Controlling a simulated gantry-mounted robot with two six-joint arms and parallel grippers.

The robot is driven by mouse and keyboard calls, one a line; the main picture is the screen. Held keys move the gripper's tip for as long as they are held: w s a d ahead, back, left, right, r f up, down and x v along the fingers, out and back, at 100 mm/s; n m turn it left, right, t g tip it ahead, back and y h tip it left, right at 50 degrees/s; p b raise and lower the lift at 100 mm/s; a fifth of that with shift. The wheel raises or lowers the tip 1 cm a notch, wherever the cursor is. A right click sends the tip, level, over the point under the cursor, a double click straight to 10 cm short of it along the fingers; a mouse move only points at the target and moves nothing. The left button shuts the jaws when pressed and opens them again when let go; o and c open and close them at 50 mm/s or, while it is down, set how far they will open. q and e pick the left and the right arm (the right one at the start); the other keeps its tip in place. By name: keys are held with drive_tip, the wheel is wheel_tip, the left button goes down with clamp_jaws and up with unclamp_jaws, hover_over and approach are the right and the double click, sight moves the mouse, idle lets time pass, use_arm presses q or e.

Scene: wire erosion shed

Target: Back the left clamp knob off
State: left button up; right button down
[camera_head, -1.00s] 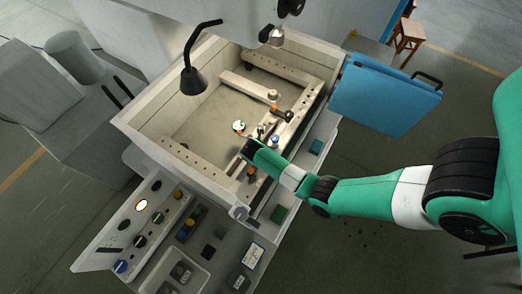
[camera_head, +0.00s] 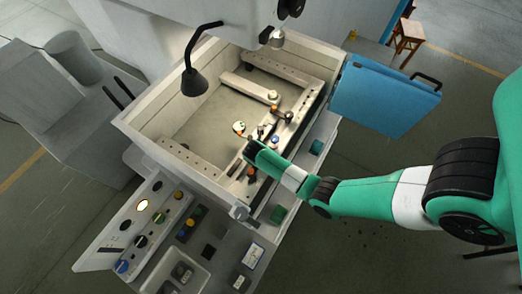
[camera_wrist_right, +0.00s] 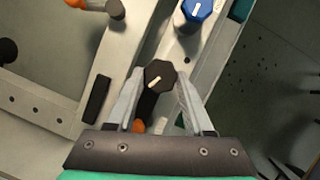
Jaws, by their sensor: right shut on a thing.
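In the right wrist view, a black faceted knob (camera_wrist_right: 159,74) with a white mark sits between the fingertips of my right gripper (camera_wrist_right: 158,84). The gripper is shut on this knob. A dark bar and an orange part (camera_wrist_right: 138,127) show below the knob, partly hidden by the fingers. In the head view my right gripper (camera_head: 249,149) reaches over the near rail inside the machine's tank, and it hides the knob there. My left gripper is not in view.
Another orange part (camera_head: 274,108) lies farther along the rail. A black lamp (camera_head: 194,78) hangs over the tank wall (camera_head: 150,92). The tank floor (camera_head: 212,118) has free room.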

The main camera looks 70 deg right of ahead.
drive_tip(key=shift+s+n+t+p, duration=0.15)
drive_tip(key=shift+n+t+p, duration=0.55)
drive_tip(key=shift+n+p, duration=1.05)
drive_tip(key=shift+c, duration=1)
unclamp_jaws()
drive_tip(key=p+v, duration=0.1)
drive_tip(key=v, duration=1)
drive_tip(key=shift+r, duration=0.35)
drive_tip(key=shift+s+d, duration=0.1)
